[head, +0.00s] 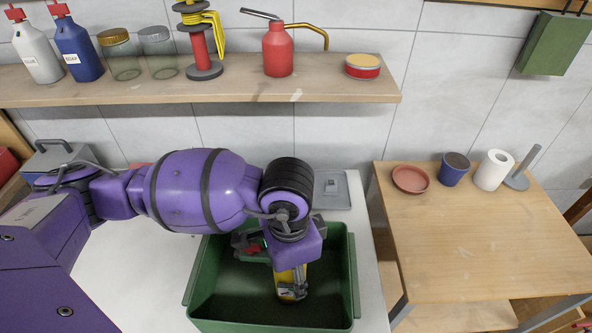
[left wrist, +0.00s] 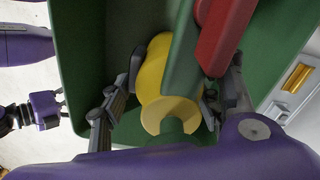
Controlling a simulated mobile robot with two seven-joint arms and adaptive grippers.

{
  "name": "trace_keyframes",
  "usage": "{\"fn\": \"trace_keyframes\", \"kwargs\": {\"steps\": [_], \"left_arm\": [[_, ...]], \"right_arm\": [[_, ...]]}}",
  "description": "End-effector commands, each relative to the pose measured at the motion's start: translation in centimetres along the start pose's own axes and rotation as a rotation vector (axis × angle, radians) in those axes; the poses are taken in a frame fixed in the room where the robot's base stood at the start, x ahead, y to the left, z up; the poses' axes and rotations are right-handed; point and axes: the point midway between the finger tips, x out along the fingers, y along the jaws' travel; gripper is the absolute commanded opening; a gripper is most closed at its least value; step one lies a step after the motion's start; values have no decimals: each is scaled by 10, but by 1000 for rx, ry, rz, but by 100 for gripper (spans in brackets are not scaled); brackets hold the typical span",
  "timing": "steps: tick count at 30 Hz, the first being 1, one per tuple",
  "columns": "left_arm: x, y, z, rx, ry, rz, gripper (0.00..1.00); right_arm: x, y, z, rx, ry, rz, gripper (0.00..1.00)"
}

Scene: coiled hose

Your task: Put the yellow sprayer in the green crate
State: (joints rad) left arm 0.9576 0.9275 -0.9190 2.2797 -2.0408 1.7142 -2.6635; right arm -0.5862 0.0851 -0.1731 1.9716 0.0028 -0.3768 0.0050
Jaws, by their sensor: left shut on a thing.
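The yellow sprayer (head: 290,275) shows partly below my left wrist in the head view, within the outline of the green crate (head: 348,285). In the left wrist view its yellow body (left wrist: 156,75) lies between the two fingers of my left gripper (left wrist: 160,110), which is shut on it. The crate's green wall (left wrist: 78,60) surrounds it there. A red part (left wrist: 225,30) and a green part overlap the sprayer; I cannot tell whether they belong to it. Whether the sprayer touches the crate floor is hidden. My right gripper (left wrist: 12,118) seems to show at the left edge; its jaws are unclear.
The crate stands on a white counter (head: 150,285). A shelf (head: 230,90) above holds bottles, jars, a red oil can (head: 278,50) and a round tin (head: 362,67). A wooden table (head: 470,240) at right carries a red dish, a blue cup and a paper roll; its front is clear.

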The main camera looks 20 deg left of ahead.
Motion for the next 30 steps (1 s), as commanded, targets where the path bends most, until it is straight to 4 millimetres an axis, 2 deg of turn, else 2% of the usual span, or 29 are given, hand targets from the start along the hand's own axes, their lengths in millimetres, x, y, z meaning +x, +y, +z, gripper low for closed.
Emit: {"fn": "trace_keyframes", "kwargs": {"steps": [5, 6, 10, 19, 23, 26, 30], "left_arm": [[4, 0, 0, 1, 0, 1, 14], [4, 0, 0, 0, -1, 1, 61], [3, 0, 0, 0, 0, 0, 77], [2, 0, 0, 0, 0, 0, 77], [-6, -1, -1, 0, 4, -4, 77], [-20, -2, -2, 1, 5, -4, 77], [-50, -2, -2, 2, 6, -5, 77]], "right_arm": [[2, -1, 7, 7, -9, 2, 72], [2, 0, 6, 8, -7, 4, 72], [2, 2, 4, 8, -4, 8, 72], [1, 4, 2, 5, 0, 10, 72], [-1, 4, -3, 2, 6, 8, 72], [0, 3, 0, -1, 2, 5, 72], [0, 3, 3, -4, -4, 3, 72]]}}
